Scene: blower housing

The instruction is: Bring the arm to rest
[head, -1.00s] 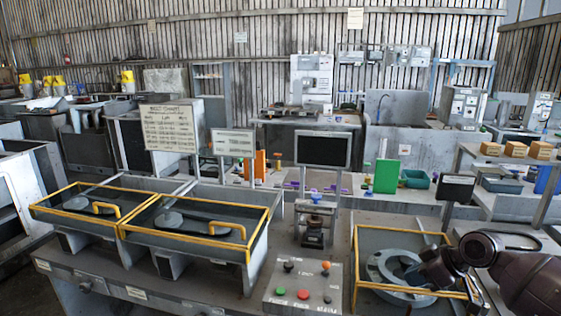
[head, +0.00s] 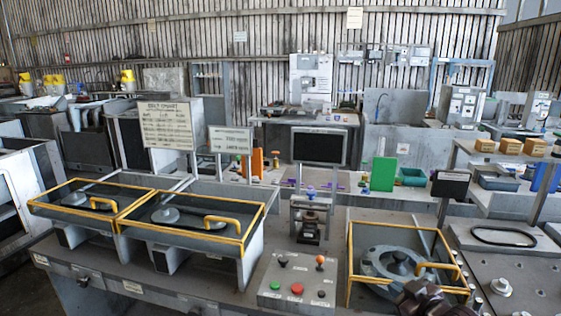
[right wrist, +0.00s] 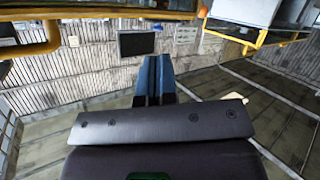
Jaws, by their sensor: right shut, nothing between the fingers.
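My right arm shows as a dark brown part (head: 437,300) at the bottom edge of the head view, right of centre. It is in front of the right yellow-framed box, and its fingertips are hard to make out there. In the right wrist view my right gripper (right wrist: 154,72) has its two dark blue fingers together, with nothing between them. The right yellow-framed box (head: 350,262) has a yellow handle (head: 440,268) at its front right and a grey round housing (head: 392,264) with a raised hub inside. My left gripper is not in view.
A control box with buttons (head: 297,280) stands left of the right box. Two more yellow-framed boxes (head: 75,206) (head: 195,226) with handles are at the left. A dark screen (head: 319,146) stands behind. A grey plate with bolts (head: 510,270) is at the right.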

